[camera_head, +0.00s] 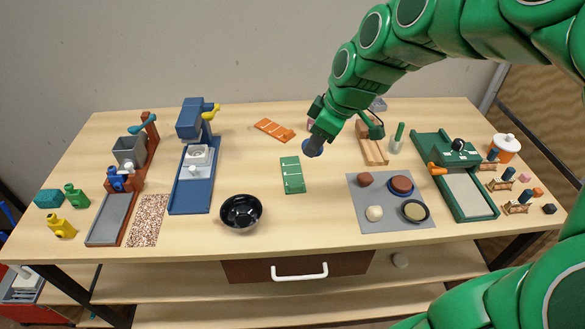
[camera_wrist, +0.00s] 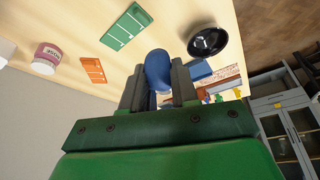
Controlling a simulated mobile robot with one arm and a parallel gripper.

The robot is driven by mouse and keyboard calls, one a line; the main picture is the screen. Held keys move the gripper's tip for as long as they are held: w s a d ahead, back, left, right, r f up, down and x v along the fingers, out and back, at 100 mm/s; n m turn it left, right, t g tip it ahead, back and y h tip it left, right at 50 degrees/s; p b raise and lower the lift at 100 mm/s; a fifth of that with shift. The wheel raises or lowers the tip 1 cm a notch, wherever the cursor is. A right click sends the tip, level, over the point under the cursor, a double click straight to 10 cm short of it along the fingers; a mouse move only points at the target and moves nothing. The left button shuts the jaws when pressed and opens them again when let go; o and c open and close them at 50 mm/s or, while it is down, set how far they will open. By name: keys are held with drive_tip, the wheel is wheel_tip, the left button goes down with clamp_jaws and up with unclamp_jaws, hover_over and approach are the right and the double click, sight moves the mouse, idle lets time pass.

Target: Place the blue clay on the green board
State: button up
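The blue clay (camera_head: 313,148) is a rounded dark blue lump at the tip of my gripper (camera_head: 316,138) in the head view. In the wrist view the blue clay (camera_wrist: 158,70) sits between the two dark fingers of my gripper (camera_wrist: 159,88), which are closed on its sides. It is held above the table. The green board (camera_head: 292,175) is a flat green rectangle with white marks, lying bare on the table to the lower left of my gripper. The green board also shows in the wrist view (camera_wrist: 126,26), apart from the clay.
An orange board (camera_head: 274,130) lies behind the green board. A black bowl (camera_head: 240,212) stands front left. A grey mat (camera_head: 391,212) with several lumps and dishes lies to the right. A blue machine (camera_head: 193,165) stands left. The table around the green board is clear.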

drive_tip(key=s+a, duration=0.2)
hover_over(289, 172)
drive_tip(key=d, duration=0.2)
drive_tip(key=shift+n, duration=0.3)
drive_tip(key=f, duration=1)
drive_tip(key=s+f, duration=0.1)
drive_tip(key=f, duration=0.4)
drive_tip(key=shift+a, duration=0.2)
drive_tip(key=shift+w+f, duration=0.15)
drive_tip(key=shift+f, duration=1.45)
drive_tip(key=o, duration=1.2)
drive_tip(key=shift+o, duration=0.2)
drive_tip(key=shift+r, duration=0.15)
drive_tip(key=v, duration=0.7)
drive_tip(key=shift+d+r, duration=0.2)
drive_tip(key=shift+r, duration=0.05)
